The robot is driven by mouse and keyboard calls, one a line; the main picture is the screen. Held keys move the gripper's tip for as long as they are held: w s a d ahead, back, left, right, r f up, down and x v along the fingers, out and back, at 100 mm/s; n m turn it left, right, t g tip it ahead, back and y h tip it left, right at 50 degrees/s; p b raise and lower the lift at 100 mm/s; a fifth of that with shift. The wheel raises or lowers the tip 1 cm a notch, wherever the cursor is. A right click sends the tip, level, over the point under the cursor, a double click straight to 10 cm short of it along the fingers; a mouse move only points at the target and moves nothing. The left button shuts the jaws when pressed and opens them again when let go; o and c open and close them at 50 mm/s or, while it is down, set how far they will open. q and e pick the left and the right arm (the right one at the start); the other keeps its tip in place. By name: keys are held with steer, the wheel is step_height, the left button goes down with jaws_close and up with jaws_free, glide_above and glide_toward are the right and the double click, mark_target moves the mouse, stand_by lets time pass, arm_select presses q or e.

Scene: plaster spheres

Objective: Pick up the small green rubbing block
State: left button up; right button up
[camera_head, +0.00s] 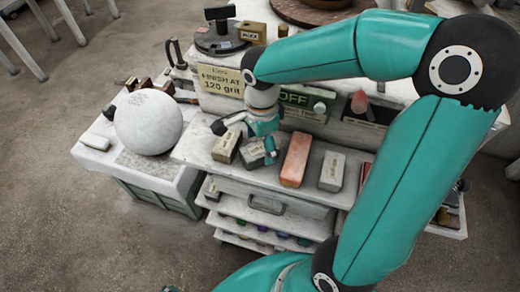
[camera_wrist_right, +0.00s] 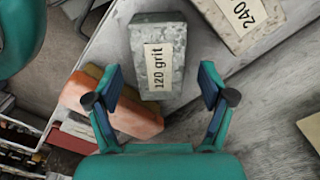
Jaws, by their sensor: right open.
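The small grey-green block (camera_wrist_right: 158,50), labelled "120 grit", lies on the pale worktop. In the right wrist view it is ahead of and between the fingertips, with a visible gap on both sides. In the head view the same block (camera_head: 252,157) is partly hidden beneath the gripper. My right gripper (camera_head: 262,146) is open and empty, above the block; its two fingers also show in the right wrist view (camera_wrist_right: 160,84). I cannot tell its height above the block. My left gripper does not show.
A beige block (camera_head: 227,147), labelled "240" in the wrist view (camera_wrist_right: 240,20), lies close to the left. An orange block (camera_head: 296,160) and a pale block (camera_head: 331,172) lie to the right. A white sphere (camera_head: 148,122) and a "FINISH AT 120 grit" sign (camera_head: 220,80) stand nearby.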

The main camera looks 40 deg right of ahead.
step_height(320, 180, down, 2)
steer(key=shift+f, duration=0.15)
steer(key=shift+w, duration=0.1)
jaws_close()
stand_by(0.3)
